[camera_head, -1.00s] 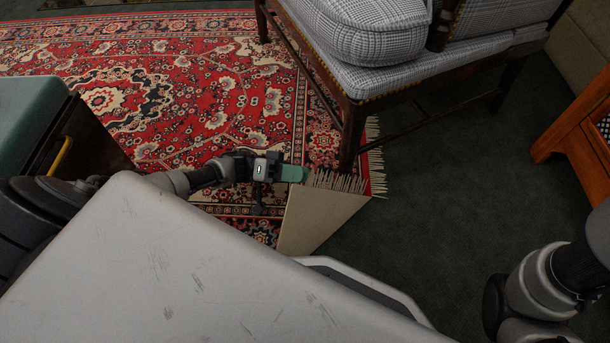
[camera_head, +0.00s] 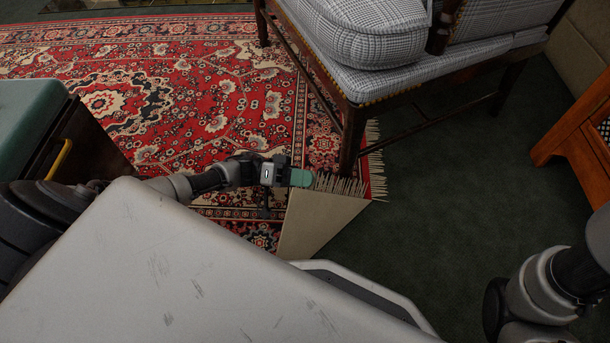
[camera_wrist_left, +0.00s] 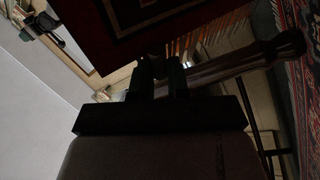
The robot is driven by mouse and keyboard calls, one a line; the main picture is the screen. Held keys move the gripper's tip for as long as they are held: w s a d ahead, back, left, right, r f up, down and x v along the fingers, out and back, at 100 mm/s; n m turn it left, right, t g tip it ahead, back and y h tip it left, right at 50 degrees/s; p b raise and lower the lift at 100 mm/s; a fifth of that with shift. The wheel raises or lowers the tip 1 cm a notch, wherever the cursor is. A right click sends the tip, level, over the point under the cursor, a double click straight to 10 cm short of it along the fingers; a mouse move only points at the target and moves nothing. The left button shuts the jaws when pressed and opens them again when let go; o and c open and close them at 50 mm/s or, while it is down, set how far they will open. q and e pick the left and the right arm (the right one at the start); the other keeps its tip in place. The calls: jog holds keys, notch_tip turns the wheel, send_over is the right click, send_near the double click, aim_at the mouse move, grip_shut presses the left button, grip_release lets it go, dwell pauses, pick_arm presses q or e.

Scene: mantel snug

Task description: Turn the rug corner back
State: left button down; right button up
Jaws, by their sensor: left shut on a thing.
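The red patterned rug (camera_head: 220,110) lies on the dark green carpet. Its near right corner is folded over, with the beige underside (camera_head: 318,222) showing and the fringe (camera_head: 340,184) along the fold's upper edge. My left gripper (camera_head: 302,178), with green fingertips, is at the left end of that fringed edge, shut on the rug corner. In the dim left wrist view, the gripper (camera_wrist_left: 163,70) has dark fingers near the fringe (camera_wrist_left: 180,48) and the dark red rug face (camera_wrist_left: 150,20). The exact grip is hard to see. My right gripper is out of view.
A checked-upholstery chair (camera_head: 420,70) stands on the rug; its front leg (camera_head: 350,140) is close behind the folded flap. A green-topped cabinet (camera_head: 30,115) is at left. An orange wooden piece (camera_head: 575,135) is at right. Green carpet (camera_head: 440,210) is clear between.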

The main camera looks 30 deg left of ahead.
pick_arm(q)
jog(key=d+r+y+p, duration=0.1)
jog(key=p, duration=0.3)
jog(key=s+d+r+m+y+p, duration=0.1)
jog(key=d+p, duration=0.1)
jog(key=p, duration=0.1)
jog(key=shift+s+d+r+p, duration=0.1)
jog(key=shift+d+r+p, duration=0.05)
jog(key=shift+r+p, duration=0.2)
jog(key=shift+f+m, duration=0.15)
jog(key=shift+m, duration=0.15)
